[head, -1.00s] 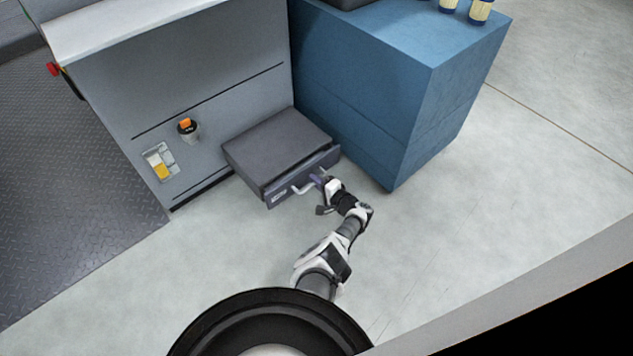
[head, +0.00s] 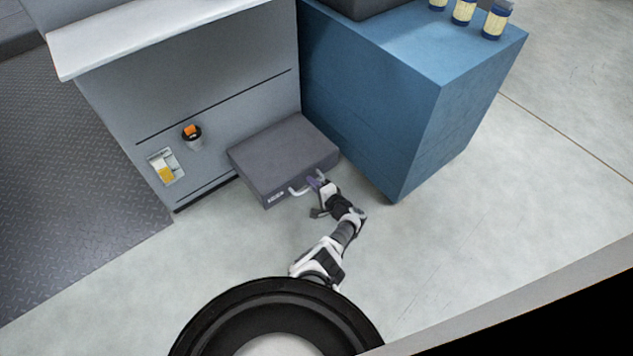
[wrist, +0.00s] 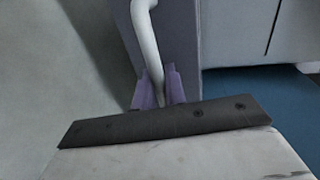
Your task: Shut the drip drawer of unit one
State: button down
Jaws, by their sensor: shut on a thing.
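The drip drawer's front (head: 280,197) is the face of a low grey housing (head: 284,155) at the foot of the grey unit (head: 200,85). In the head view the front sits against the housing with no gap that I can see. My gripper (head: 315,182) is at the right part of the pale bar handle (head: 298,190). In the wrist view the purple fingers of my gripper (wrist: 159,90) are shut on the handle (wrist: 146,35), one on each side. The grey drawer front (wrist: 178,35) shows behind it. The drawer's inside is hidden.
A blue cabinet (head: 370,100) stands close to the right of the housing, with several bottles (head: 463,12) on top. An orange-topped knob (head: 192,133) and a yellow switch (head: 165,170) are on the unit's front. The floor (head: 450,260) to the right is clear.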

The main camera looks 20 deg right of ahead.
jog(key=shift+w+a+r, duration=0.1)
jog(key=shift+w, duration=0.15)
jog(key=c, duration=1.5)
grip_release()
jog(key=shift+c, duration=0.2)
jog(key=shift+s, duration=0.15)
